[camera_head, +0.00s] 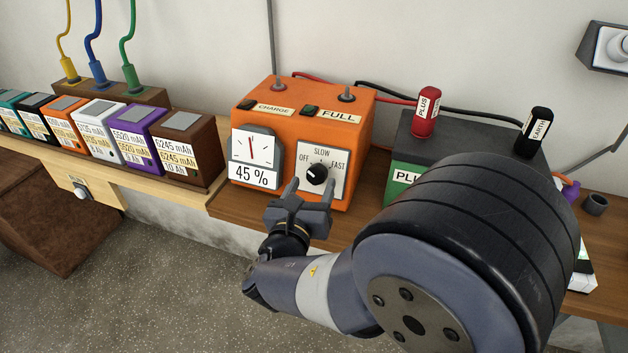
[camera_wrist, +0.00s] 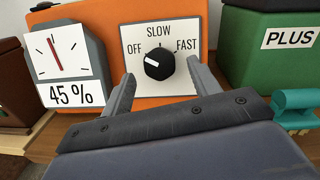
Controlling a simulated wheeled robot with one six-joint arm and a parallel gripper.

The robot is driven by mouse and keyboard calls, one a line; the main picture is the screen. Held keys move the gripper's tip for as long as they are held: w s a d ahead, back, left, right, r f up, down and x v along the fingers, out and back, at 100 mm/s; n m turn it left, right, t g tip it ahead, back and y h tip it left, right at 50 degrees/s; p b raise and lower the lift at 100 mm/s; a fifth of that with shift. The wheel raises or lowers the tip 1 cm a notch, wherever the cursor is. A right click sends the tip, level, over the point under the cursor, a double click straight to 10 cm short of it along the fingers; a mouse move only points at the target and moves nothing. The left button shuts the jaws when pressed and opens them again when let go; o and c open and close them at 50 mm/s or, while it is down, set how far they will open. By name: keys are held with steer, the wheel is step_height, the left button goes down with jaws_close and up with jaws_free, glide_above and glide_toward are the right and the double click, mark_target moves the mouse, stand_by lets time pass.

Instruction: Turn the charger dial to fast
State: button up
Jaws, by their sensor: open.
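The orange charger (camera_head: 262,184) stands on the wooden shelf, and its front also shows in the wrist view (camera_wrist: 205,14). Its white dial plate (camera_head: 337,151) reads OFF at left, SLOW at top and FAST at right. The round black dial (camera_head: 317,175) is at the plate's middle, and it shows in the wrist view (camera_wrist: 159,68). Its white mark points left, towards OFF. My gripper (camera_head: 310,188) is open in front of the plate, one finger on each side of the dial. In the wrist view the fingers look apart from the dial (camera_wrist: 161,80).
A gauge (camera_head: 252,150) reading 45 % is left of the dial. A green and black battery (camera_head: 398,180) with red PLUS (camera_head: 426,112) and black EARTH (camera_head: 534,132) terminals stands right of the charger. Several coloured battery blocks (camera_head: 185,148) line the shelf at left.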

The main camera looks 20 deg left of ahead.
mark_target(317, 174)
steer(key=shift+w, duration=1.2)
steer(key=shift+c, duration=0.4)
steer(key=c, duration=0.9)
